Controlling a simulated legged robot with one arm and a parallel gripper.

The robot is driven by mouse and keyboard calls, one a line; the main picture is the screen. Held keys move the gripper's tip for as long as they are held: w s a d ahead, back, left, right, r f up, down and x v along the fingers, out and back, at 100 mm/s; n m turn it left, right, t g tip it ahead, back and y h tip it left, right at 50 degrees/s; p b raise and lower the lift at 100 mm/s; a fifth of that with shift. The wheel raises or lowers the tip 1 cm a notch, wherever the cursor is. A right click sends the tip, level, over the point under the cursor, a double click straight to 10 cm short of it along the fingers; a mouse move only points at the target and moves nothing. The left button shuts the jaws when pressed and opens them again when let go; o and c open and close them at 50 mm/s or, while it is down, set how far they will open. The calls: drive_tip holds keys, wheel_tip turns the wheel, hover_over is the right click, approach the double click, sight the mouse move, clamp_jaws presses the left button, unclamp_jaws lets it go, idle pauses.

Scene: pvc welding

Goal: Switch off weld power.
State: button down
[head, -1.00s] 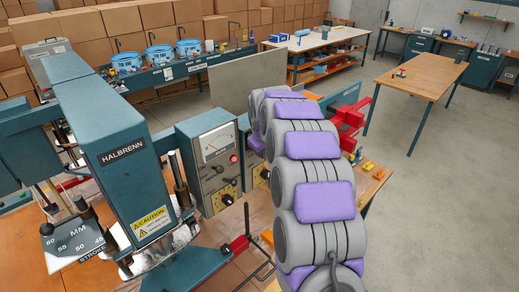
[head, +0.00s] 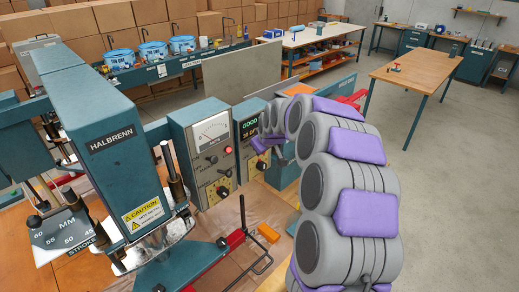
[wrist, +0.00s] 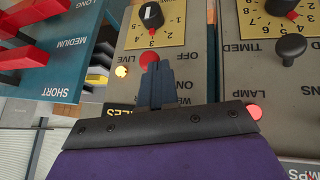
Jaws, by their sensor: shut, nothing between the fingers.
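The wrist view shows a grey panel (wrist: 203,75) with ON, OFF and LIVE lettering and part of a word starting "WE". A red knob (wrist: 149,58) shows just beyond my fingertips, level with OFF; its base is hidden, so I cannot tell its setting. A small yellow lamp (wrist: 121,71) beside LIVE glows. My gripper (wrist: 156,72) is shut and empty, its dark fingers in front of the panel; contact with the knob is unclear. In the head view, my arm reaches the control boxes, among them the meter box (head: 210,138).
A neighbouring panel (wrist: 270,85) has a black-knobbed switch (wrist: 291,45) marked TIMED. Red levers (wrist: 38,53) stand at upper left in the wrist view. The HALBRENN machine (head: 115,150) stands left of the boxes. An orange block (head: 269,233) lies on the bench.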

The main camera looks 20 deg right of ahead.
drive_tip(key=f+t+b, duration=0.1)
drive_tip(key=f+b, duration=0.1)
drive_tip(key=s+t+b, duration=0.1)
drive_tip(key=shift+d+f+t+y, duration=0.3)
drive_tip(key=shift+f+y, duration=0.1)
drive_tip(key=shift+r, duration=0.15)
drive_tip(key=shift+r+m, duration=0.3)
drive_tip(key=shift+r, duration=0.4)
drive_tip(key=shift+a, duration=0.1)
